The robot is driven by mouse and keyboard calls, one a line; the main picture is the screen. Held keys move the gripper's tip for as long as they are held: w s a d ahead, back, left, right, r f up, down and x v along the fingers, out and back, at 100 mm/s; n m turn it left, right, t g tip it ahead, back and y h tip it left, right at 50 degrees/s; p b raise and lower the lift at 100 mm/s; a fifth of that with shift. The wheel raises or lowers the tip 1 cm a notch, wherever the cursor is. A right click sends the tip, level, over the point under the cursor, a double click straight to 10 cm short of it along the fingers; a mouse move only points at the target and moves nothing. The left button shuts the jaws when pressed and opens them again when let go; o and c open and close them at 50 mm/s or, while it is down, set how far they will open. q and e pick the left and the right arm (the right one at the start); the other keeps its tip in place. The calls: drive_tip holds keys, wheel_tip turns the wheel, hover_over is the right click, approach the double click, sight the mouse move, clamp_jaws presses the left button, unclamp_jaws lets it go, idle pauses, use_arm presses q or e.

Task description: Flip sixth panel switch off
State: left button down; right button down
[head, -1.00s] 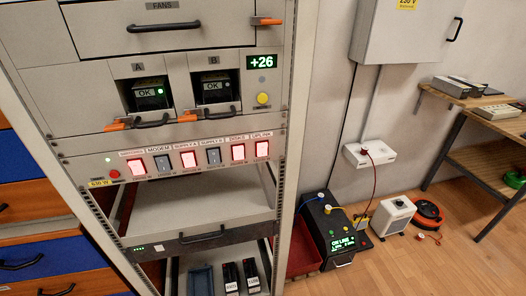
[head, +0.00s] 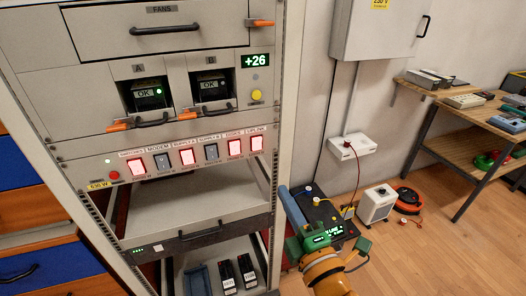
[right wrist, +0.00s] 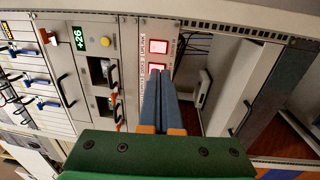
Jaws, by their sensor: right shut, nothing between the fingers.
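The switch panel (head: 107,187) on the rack carries a row of rocker switches. The sixth, rightmost switch (head: 256,144) is lit red; it also shows lit at the top of the row in the right wrist view (right wrist: 159,47). The fifth switch (head: 235,147) beside it is lit too. My right gripper (head: 284,190) is shut and empty, to the right of and below the sixth switch in the head view. In the right wrist view its blue fingers (right wrist: 161,73) point toward the panel and partly overlap the fifth switch. My left gripper is not in view.
Fan modules with orange-ended handles (head: 150,121) and a yellow button (head: 256,95) sit above the switches. A pull-out shelf (head: 195,212) juts out below. The rack's right post (head: 286,110) stands beside the sixth switch. A black unit (head: 322,214) stands behind my right arm.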

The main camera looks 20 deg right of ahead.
sight(259, 141)
drive_tip(key=shift+s+r, duration=0.15)
drive_tip(key=shift+r, duration=0.3)
drive_tip(key=shift+d, duration=0.1)
drive_tip(key=w+p, duration=0.1)
drive_tip(key=w, duration=0.3)
drive_tip(key=w+r, duration=0.1)
drive_tip(key=w, duration=0.3)
drive_tip(key=w+p, duration=0.1)
drive_tip(key=w, duration=0.3)
drive_tip(key=shift+w+a+r+p, duration=0.25)
drive_tip(key=shift+w+r+p, duration=0.1)
drive_tip(key=shift+w, duration=0.65)
